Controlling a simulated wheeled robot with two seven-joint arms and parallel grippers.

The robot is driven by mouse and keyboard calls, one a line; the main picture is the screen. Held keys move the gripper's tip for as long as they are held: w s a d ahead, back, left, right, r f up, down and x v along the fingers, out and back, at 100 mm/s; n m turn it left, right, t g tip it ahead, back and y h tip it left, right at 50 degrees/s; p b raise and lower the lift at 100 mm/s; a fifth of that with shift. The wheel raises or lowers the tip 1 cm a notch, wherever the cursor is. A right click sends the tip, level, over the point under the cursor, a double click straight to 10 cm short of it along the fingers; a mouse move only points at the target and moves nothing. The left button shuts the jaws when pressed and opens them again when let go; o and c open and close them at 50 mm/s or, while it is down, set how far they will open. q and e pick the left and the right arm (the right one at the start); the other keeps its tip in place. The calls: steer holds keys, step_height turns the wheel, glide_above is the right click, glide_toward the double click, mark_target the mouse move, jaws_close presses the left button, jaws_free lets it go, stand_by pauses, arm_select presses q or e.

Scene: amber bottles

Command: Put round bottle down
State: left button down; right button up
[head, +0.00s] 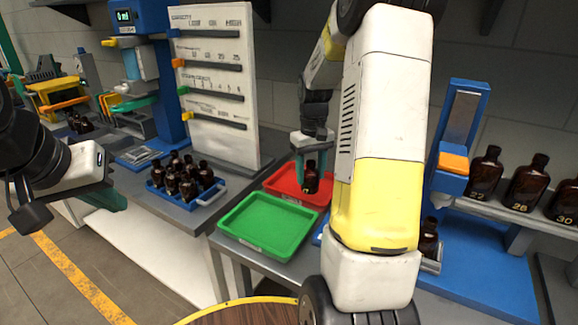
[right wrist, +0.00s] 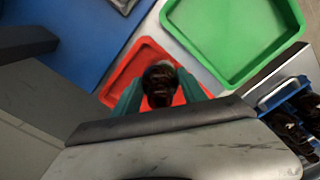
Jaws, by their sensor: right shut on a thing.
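A dark amber round bottle (head: 311,178) is upright between the teal fingers of my right gripper (head: 311,160), over the red tray (head: 290,194). In the right wrist view the bottle's top (right wrist: 160,84) shows between the fingertips, with the red tray (right wrist: 118,88) around it. I cannot tell whether its base touches the tray. My right gripper is shut on the bottle. My left gripper (head: 112,200) is at the far left, away from the trays; its fingers are partly hidden and I cannot tell their opening.
A green tray (head: 268,226) lies in front of the red one. A blue crate (head: 205,196) of several amber bottles stands to the left. Large numbered bottles (head: 525,183) stand on a shelf at right, and a small bottle (head: 428,238) sits in the blue station. A white panel (head: 215,85) with sliders rises behind.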

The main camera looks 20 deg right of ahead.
steer(key=shift+w+d+f, duration=0.2)
steer(key=shift+w+f, duration=0.5)
steer(key=shift+w, duration=0.55)
steer(key=shift+w+d+f, duration=0.25)
steer(key=shift+w+f, duration=0.4)
steer(key=shift+w, duration=0.65)
steer(key=shift+w+d+f, duration=0.2)
steer(key=shift+w+f, duration=0.5)
steer(key=shift+w, duration=0.55)
steer(key=shift+f, duration=0.15)
steer(key=o, duration=1.4)
